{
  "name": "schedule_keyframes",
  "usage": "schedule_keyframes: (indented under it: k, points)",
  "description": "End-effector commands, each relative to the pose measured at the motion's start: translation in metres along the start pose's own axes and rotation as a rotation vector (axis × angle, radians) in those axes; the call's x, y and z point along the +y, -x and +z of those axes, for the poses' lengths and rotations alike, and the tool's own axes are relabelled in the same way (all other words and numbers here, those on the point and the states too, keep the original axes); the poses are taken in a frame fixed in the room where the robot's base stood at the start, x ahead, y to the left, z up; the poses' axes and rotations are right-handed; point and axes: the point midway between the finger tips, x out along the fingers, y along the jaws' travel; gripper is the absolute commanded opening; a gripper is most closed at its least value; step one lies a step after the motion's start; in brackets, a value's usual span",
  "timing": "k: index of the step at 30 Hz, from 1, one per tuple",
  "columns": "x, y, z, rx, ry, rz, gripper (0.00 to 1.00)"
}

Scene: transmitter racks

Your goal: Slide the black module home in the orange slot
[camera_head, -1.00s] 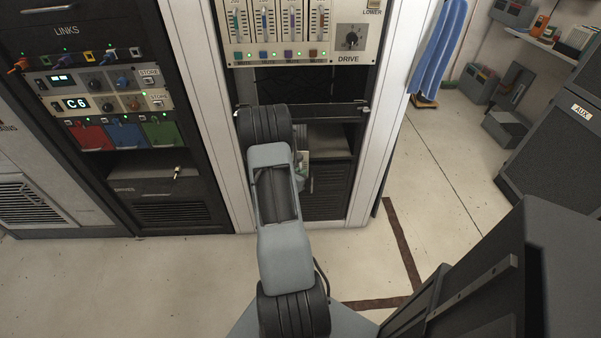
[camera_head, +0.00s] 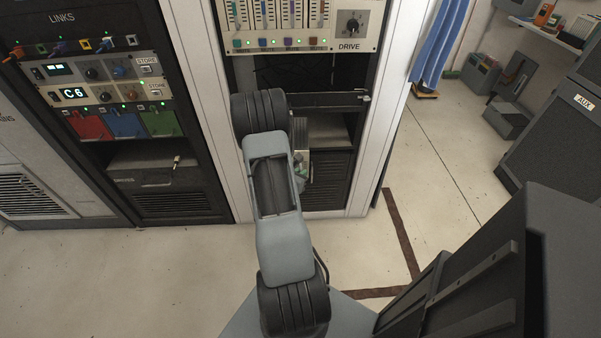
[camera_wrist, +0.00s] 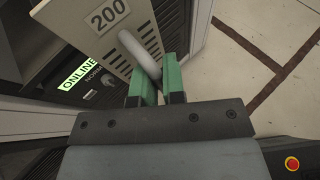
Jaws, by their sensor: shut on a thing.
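In the wrist view, the green fingers of my gripper (camera_wrist: 159,82) are shut on the pale rounded handle (camera_wrist: 142,57) of a beige vented panel (camera_wrist: 128,40) labelled 200. The panel is tilted in the picture; the body behind it is hidden, so I cannot tell whether it is the black module. In the head view, my arm covers most of the gripper, and only a beige strip (camera_head: 303,136) shows to its right, in front of the middle rack. I cannot make out an orange slot in either view.
The middle rack (camera_head: 207,100) has a dark open bay (camera_head: 315,80) under the DRIVE panel (camera_head: 300,30). A left rack holds red (camera_head: 90,126), blue (camera_head: 126,125) and green (camera_head: 160,122) fronts. A dark cabinet (camera_head: 560,140) labelled AUX stands right.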

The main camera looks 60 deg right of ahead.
Motion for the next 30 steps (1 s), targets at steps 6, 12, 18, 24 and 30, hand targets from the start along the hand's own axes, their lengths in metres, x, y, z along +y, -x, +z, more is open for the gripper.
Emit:
schedule_keyframes:
  k: [6, 12, 18, 24, 30]
  points:
    - [-0.006, 0.009, -0.002, -0.005, -0.004, 0.001, 0.0]
    - [-0.012, 0.017, -0.005, -0.007, -0.005, 0.0, 0.0]
    - [-0.017, 0.025, -0.009, -0.006, -0.004, 0.001, 0.0]
    - [-0.023, 0.033, -0.012, -0.006, -0.005, 0.001, 0.0]
    - [-0.029, 0.041, -0.015, -0.006, -0.005, 0.001, 0.0]
